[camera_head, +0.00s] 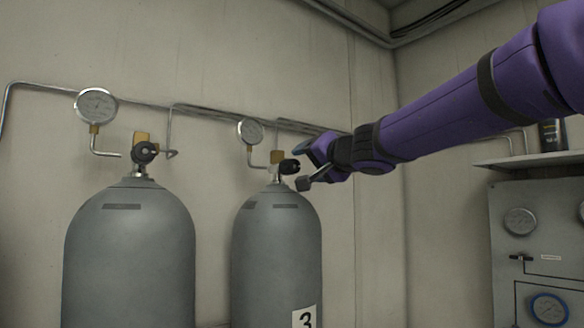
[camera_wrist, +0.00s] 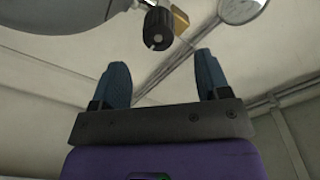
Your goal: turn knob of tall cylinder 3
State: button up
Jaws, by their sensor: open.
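Tall cylinder 3 (camera_head: 276,255) is a grey tank with a white label marked 3, standing against the wall in the head view. Its black knob (camera_head: 289,166) sits on the valve at the top, beside a brass block. In the wrist view the knob (camera_wrist: 158,28) shows beyond the fingers, near the top centre. My gripper (camera_head: 300,167) is just right of the knob in the head view. In the wrist view my gripper (camera_wrist: 161,75) has its two blue fingers spread wide with nothing between them. The knob appears ahead of the fingertips, not between them.
Another grey cylinder (camera_head: 130,255) with its own knob (camera_head: 146,152) stands to the left. Round gauges (camera_head: 97,106) and thin pipes run along the wall. A panel with gauges (camera_head: 540,250) and a shelf (camera_head: 530,160) are at the right.

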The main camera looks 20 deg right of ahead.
aim_at(295, 165)
jog(key=x, duration=0.8)
jog(key=shift+w+a, duration=0.1)
jog(key=shift+w, duration=0.1)
jog(key=c, duration=0.9)
